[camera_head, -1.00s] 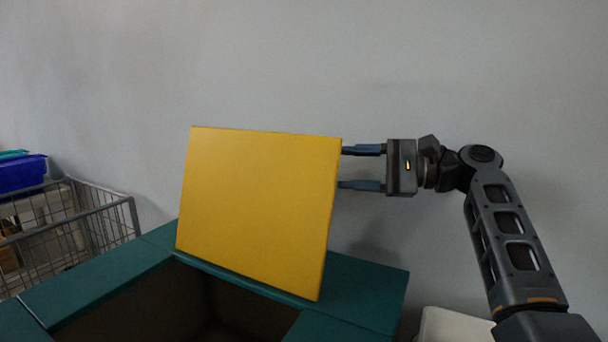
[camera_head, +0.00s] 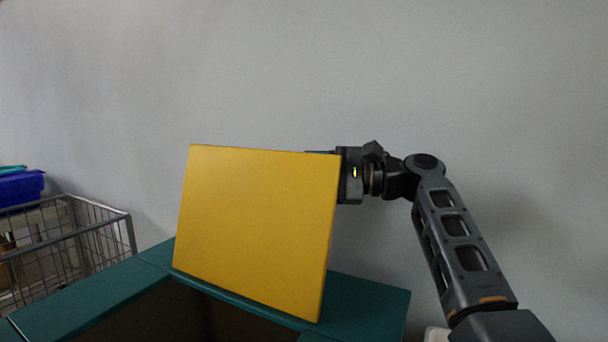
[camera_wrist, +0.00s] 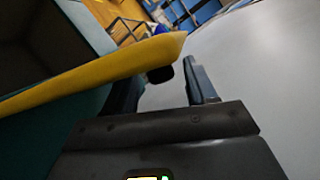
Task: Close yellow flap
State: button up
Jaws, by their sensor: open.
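The yellow flap (camera_head: 258,230) stands raised, tilted slightly back, at the rear edge of the opening of a teal box (camera_head: 366,302). My gripper (camera_wrist: 165,88) is at the flap's upper right, mostly behind it in the head view, where its fingers are largely hidden. In the wrist view the flap (camera_wrist: 85,80) runs edge-on across the left, next to the left finger. The jaws are apart with a gap between them. I cannot tell whether a finger touches the flap.
A grey wire cart (camera_head: 75,245) stands at the left, with a blue bin (camera_head: 20,188) at its far left. A plain grey wall (camera_head: 450,80) is behind the box. The box's dark opening (camera_head: 180,315) lies in front of the flap.

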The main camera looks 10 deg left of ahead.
grip_shut()
dwell(0.4)
